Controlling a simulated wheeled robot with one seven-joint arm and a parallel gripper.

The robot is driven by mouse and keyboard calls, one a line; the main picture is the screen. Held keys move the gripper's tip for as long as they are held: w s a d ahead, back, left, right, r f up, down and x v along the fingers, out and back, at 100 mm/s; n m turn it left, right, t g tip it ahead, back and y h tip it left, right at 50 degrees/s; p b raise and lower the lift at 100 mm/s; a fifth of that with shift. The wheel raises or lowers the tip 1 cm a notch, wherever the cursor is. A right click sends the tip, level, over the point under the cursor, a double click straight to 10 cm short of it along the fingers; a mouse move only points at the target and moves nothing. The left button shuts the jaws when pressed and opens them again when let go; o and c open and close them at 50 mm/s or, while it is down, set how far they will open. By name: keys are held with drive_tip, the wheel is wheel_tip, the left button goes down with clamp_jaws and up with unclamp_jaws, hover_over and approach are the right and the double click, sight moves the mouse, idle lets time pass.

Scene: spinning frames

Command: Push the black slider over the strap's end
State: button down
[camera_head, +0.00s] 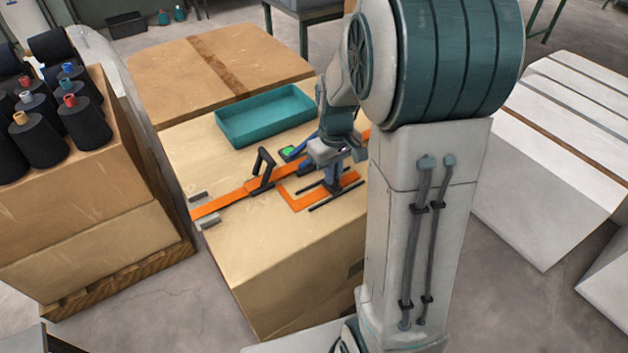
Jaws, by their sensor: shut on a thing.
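A long orange strap (228,202) lies across the wooden table top from the left edge up toward my gripper. An upright black frame (263,171) stands over the strap; I cannot tell whether it is the slider. My gripper (332,184) points down at the right part of the table, over an orange piece with a corner (297,203) between two dark bars (336,194). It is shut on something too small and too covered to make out. The strap's end near my gripper is partly hidden by my arm.
A teal tray (235,133) stands behind the strap. A small device with a green top (289,151) lies left of my gripper. Black spools (83,122) stand on a crate at left. The table's front is clear.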

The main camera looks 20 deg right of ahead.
sight(349, 179)
drive_tip(key=d, duration=0.2)
drive_tip(key=w+d, duration=0.1)
drive_tip(key=d, duration=0.2)
drive_tip(key=shift+w+r, duration=0.1)
drive_tip(key=shift+w, duration=0.1)
drive_tip(key=shift+d, duration=0.1)
drive_tip(key=c, duration=1.5)
unclamp_jaws()
drive_tip(key=shift+d, duration=0.15)
drive_tip(key=shift+a, duration=0.2)
wheel_tip(349, 179, up, 14)
drive_tip(key=shift+f+p, duration=0.15)
drive_tip(key=shift+p, duration=0.6)
drive_tip(key=s+a+r+m+t+p, duration=0.1)
drive_tip(key=s+a+p, duration=0.1)
drive_tip(key=s, duration=0.3)
drive_tip(key=s+a+m+t+p, duration=0.1)
drive_tip(key=s+a+p, duration=0.1)
drive_tip(key=s+a, duration=0.3)
drive_tip(key=s+a+r+m+p, duration=0.1)
drive_tip(key=s+a+p, duration=0.1)
drive_tip(key=s+a, duration=0.2)
drive_tip(key=shift+s+r+t, duration=0.2)
drive_tip(key=shift+s, duration=0.4)
drive_tip(key=shift+s+r+t, duration=0.15)
drive_tip(key=shift+s+t, duration=0.05)
drive_tip(key=shift+s, duration=0.35)
